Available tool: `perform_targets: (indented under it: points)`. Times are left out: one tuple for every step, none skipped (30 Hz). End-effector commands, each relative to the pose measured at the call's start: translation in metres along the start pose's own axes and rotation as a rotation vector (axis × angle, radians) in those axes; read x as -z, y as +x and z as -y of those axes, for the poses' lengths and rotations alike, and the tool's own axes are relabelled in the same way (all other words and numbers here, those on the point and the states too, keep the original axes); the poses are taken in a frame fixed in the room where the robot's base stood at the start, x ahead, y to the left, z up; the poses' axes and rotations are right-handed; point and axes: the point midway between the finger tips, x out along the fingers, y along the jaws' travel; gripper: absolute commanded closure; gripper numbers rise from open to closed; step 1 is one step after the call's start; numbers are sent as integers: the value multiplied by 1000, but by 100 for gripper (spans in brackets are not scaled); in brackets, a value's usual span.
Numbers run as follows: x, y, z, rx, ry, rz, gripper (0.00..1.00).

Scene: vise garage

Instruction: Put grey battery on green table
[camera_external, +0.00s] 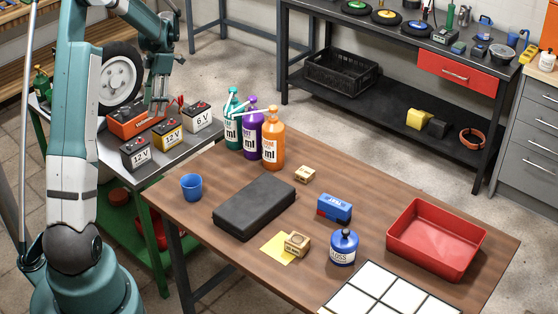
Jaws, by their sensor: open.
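Three boxy batteries stand on the grey top of the green-framed table (205,137) at the left. One is dark grey and marked 12 V (135,154), at the front. One is yellow-fronted and marked 12 V (168,133), in the middle. One is pale grey with a dark top, marked 6 V (198,117), at the right. I cannot tell for sure which grey one is meant. My gripper (158,108) points down, open, above this table beside the orange box. It looks empty and close to the yellow battery; its exact height is unclear.
An orange-red box (133,119) and a wheel (119,78) are behind the batteries. Teal, purple and orange bottles (273,138) stand on the adjoining wooden table (365,190). A blue cup (191,187), black case (254,207) and red tray (437,232) are also there.

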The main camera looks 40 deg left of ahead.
Motion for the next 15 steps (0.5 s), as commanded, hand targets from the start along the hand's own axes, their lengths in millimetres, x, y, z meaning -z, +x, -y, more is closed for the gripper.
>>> perform_targets:
  points:
    - [-2, -12, 12, -12, 46, 10, 46]
    - [-3, -18, 17, -20, 74, 16, 46]
    - [-4, -25, 24, -30, 111, 24, 46]
    - [-5, -31, 29, -37, 138, 30, 46]
    - [-6, -37, 35, -45, 166, 35, 46]
    - [-7, -44, 42, -57, 204, 43, 46]
    - [-8, -49, 48, -64, 232, 48, 46]
    - [-8, -54, 54, -72, 259, 53, 46]
    - [-9, -61, 61, -84, 295, 60, 46]
    - [-10, -66, 67, -92, 324, 65, 46]
    - [-10, -72, 73, -100, 352, 69, 46]
    - [-11, -78, 81, -112, 389, 76, 46]
    - [-11, -83, 87, -121, 416, 81, 46]
    - [-12, -87, 93, -129, 444, 85, 46]
    - [-12, -93, 101, -141, 481, 91, 46]
